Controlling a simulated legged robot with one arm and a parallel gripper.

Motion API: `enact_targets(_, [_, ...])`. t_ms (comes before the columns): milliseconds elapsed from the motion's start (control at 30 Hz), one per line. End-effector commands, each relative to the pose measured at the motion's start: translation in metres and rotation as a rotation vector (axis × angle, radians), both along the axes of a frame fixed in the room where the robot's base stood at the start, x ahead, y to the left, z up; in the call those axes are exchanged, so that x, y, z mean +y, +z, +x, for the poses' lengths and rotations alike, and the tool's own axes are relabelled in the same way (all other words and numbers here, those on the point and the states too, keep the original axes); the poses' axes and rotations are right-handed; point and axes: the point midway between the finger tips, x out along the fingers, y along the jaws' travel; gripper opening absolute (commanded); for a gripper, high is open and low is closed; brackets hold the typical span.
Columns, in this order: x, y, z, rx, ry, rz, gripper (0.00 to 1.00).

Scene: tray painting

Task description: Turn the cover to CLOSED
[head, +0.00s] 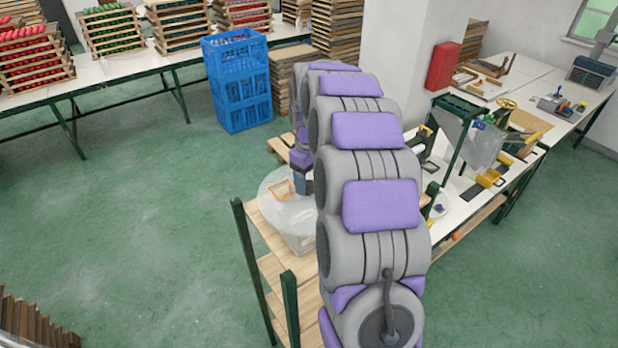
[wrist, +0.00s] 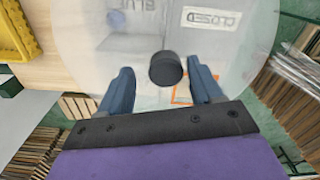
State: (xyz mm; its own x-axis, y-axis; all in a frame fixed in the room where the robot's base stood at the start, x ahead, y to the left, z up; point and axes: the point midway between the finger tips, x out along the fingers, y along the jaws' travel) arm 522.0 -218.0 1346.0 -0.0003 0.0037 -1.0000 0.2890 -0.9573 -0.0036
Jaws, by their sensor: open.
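The cover is a clear round disc (wrist: 90,45) with a dark knob (wrist: 165,69) near its middle in the wrist view. A white CLOSED label (wrist: 211,19) shows at the upper right of the disc, upside down, and a BLUE label (wrist: 131,6) shows at the top. An orange square outline (wrist: 181,88) lies right of the knob. My gripper (wrist: 162,80) is open, one blue finger on each side of the knob, with gaps visible. In the head view the disc (head: 270,188) sits on the wooden stand, and my arm hides its right part.
The wooden shelf stand (head: 272,268) has dark green posts at its corners. Blue crates (head: 238,82) stand behind. A workbench with tools (head: 465,185) runs to the right. A yellow tray (wrist: 15,42) lies left in the wrist view.

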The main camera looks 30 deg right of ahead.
Motion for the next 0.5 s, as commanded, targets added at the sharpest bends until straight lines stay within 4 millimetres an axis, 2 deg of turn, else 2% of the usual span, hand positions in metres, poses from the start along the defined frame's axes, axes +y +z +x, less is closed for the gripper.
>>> enact_targets(167, [0.0025, 0.0006, 0.0002, -0.001, 0.0, -0.002, 0.64])
enact_targets(500, [0.0003, 0.0, -0.0001, 0.001, 0.0, 0.001, 0.31])
